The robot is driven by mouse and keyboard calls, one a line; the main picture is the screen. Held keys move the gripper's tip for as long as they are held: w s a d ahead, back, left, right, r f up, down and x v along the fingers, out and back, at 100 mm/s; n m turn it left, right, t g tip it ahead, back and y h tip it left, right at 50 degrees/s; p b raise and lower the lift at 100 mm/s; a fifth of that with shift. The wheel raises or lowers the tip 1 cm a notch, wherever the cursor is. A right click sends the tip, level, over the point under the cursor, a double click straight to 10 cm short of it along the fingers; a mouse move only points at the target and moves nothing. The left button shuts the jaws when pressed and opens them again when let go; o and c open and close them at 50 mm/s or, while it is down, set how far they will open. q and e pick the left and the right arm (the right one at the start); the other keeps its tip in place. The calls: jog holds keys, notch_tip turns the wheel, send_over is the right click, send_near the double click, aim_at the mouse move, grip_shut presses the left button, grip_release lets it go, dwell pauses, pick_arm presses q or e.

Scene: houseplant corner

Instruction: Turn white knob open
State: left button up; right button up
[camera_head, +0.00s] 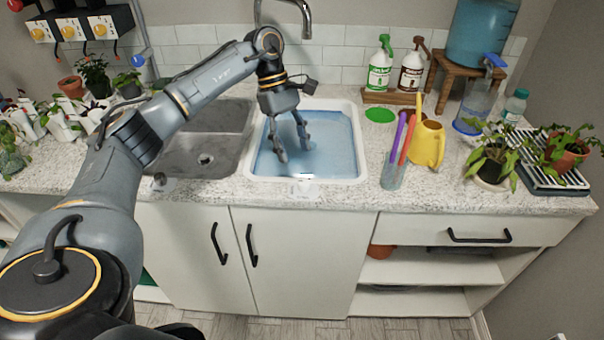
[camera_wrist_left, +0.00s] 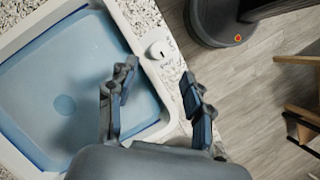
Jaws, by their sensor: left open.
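A white knob (camera_head: 304,187) sits at the front rim of the white basin (camera_head: 354,150), near the counter's front edge. The white knob also shows in the left wrist view (camera_wrist_left: 158,50), just past and between the fingertips, with no finger touching it. My left gripper (camera_head: 293,148) is open and hangs over the blue basin, its fingers pointing down. In the left wrist view the spread fingers (camera_wrist_left: 160,72) have nothing between them; one is over the basin side, the other over the counter's outer side. My right gripper is in neither view.
A grey sink (camera_head: 180,158) lies left of the basin, with a faucet (camera_head: 305,22) behind. A glass with colored sticks (camera_head: 394,172) and a yellow watering can (camera_head: 428,145) stand to the right. Potted plants crowd both counter ends.

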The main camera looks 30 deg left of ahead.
aim_at(304, 181)
pick_arm(q)
jog(key=p+x, duration=0.1)
jog(key=x, duration=0.7)
jog(key=shift+d, duration=0.1)
jog(key=shift+c, duration=0.2)
grip_shut()
